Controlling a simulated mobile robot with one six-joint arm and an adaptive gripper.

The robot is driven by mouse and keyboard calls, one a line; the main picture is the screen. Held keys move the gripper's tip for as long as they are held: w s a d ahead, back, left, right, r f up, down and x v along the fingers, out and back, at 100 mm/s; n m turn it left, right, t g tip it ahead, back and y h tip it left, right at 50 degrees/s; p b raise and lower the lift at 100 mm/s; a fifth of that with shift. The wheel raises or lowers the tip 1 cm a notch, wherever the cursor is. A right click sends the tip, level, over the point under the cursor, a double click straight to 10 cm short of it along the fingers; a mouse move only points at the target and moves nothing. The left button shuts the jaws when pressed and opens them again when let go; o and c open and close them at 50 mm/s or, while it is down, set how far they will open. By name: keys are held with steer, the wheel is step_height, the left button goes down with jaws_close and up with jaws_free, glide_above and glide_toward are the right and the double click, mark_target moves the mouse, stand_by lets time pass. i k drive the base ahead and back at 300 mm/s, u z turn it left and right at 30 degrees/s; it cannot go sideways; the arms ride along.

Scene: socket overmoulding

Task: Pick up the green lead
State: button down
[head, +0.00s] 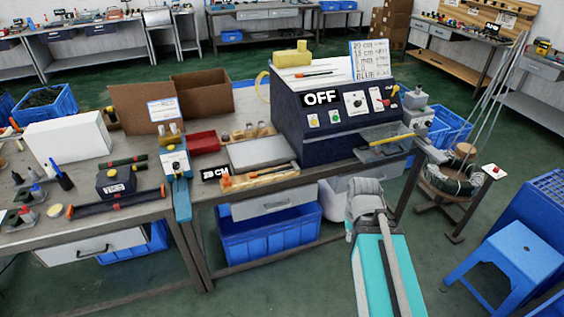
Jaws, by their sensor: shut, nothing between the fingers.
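I cannot single out a green lead with certainty. A dark greenish coiled bundle (449,184) lies on the round stand at the right, with pale strands rising from beside it. My grey and teal arm rises from the bottom edge in front of the bench, its rounded grey end just below the machine's right side. No gripper fingers can be made out there, and I see nothing held.
A dark blue machine (340,130) with an OFF display stands on the bench. Blue bins (262,245) sit below. A blue stool (515,252) stands at the right. Tools and small boxes crowd the left bench. Green floor is open between my arm and the stool.

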mark_target(254, 175)
steer(key=u, duration=0.15)
steer(key=i, duration=1.3)
steer(key=u, duration=0.65)
